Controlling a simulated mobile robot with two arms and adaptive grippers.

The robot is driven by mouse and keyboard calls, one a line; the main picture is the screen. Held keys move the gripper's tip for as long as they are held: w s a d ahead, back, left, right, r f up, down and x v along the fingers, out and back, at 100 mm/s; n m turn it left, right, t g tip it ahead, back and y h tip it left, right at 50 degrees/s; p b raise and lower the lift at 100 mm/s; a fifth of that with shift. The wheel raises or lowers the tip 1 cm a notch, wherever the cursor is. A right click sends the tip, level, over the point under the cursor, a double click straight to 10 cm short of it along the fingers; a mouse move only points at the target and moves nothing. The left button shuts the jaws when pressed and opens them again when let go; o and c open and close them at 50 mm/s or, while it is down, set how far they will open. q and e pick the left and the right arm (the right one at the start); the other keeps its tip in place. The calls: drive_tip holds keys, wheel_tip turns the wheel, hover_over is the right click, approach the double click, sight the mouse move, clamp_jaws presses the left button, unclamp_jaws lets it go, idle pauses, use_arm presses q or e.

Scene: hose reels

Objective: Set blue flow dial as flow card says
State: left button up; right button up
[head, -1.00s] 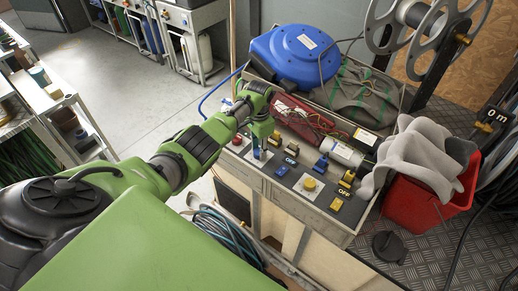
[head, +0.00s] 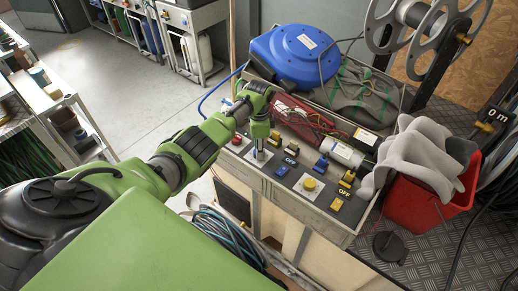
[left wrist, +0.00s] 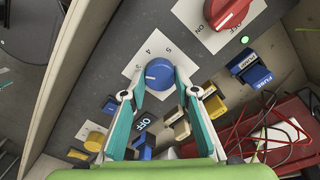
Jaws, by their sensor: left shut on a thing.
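The blue flow dial (left wrist: 159,74) is a round knob on a white plate in the left wrist view. The digits 4 and 5 show beside it; the rest of its scale is partly hidden by my fingers. My left gripper (left wrist: 158,82) is shut on the dial, with one teal finger on each side. In the head view my left gripper (head: 260,149) points down at the panel (head: 324,195) and hides most of the dial. I cannot make out a flow card that I can read. My right gripper is not in view.
A red switch (left wrist: 228,10) marked ON, a yellow knob (head: 309,184), and several blue and yellow blocks stand close to my fingers. A red tray with cables, a blue hose reel (head: 297,54) and a red bucket (head: 424,205) with a grey cloth surround the panel.

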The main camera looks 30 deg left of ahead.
use_arm(q)
drive_tip(key=o, duration=1.1)
wheel_tip(320, 180, up, 12)
idle(0.5)
